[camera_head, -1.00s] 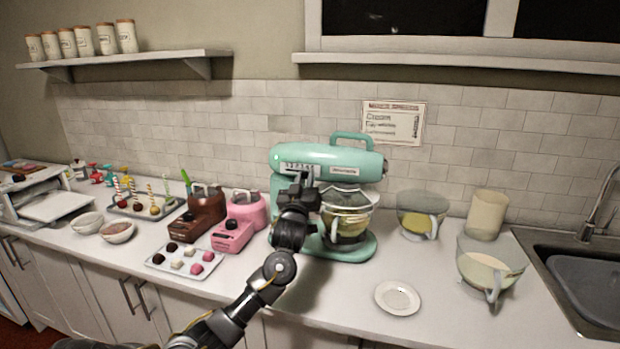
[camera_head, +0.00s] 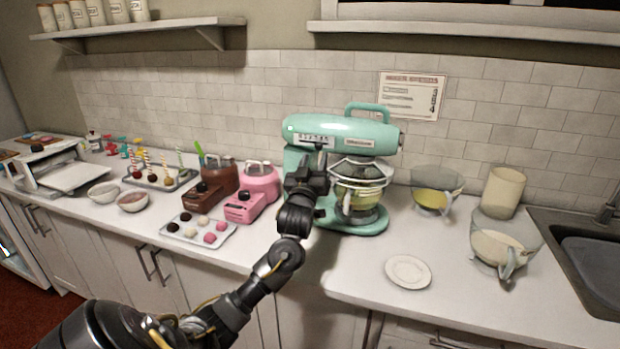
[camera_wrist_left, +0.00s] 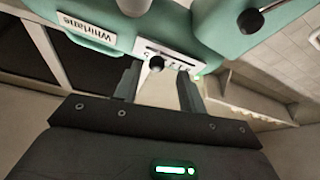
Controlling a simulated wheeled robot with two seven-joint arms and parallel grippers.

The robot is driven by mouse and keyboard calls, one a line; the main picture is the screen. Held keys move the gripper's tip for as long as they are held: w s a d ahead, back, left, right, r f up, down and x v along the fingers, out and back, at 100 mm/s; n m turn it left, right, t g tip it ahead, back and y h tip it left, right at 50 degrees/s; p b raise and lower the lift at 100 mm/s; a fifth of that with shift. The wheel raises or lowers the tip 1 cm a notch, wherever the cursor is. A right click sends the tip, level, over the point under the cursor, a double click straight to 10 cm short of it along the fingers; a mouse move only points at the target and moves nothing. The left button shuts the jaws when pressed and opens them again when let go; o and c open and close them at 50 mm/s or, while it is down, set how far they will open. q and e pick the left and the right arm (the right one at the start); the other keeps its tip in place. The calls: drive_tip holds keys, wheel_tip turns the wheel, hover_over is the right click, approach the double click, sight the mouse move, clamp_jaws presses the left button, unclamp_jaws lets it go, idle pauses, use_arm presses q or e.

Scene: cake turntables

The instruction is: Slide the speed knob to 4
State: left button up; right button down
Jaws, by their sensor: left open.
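The teal stand mixer (camera_head: 345,130) stands on the counter. A light speed scale (camera_head: 318,138) with small marks is on the side of its head. In the left wrist view the round black speed knob (camera_wrist_left: 156,63) sits on a slot in this scale. I cannot read which number it is at. My left gripper (camera_head: 318,152) is in front of the mixer head, just below the scale. In the left wrist view my left gripper (camera_wrist_left: 160,80) is open and empty, with the knob showing between its fingertips. I cannot tell whether they touch it. My right gripper is not in view.
A glass bowl (camera_head: 360,200) is under the mixer head. Pink and brown machines (camera_head: 262,185) stand close to the left, with a tray of sweets (camera_head: 200,238) in front. A saucer (camera_head: 408,272) lies to the right. A second black knob (camera_wrist_left: 250,20) is on the mixer.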

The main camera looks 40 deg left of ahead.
use_arm(q)
drive_tip(key=b+v, duration=0.1)
drive_tip(key=v, duration=0.5)
drive_tip(key=shift+s, duration=0.2)
drive_tip(key=shift+d, duration=0.1)
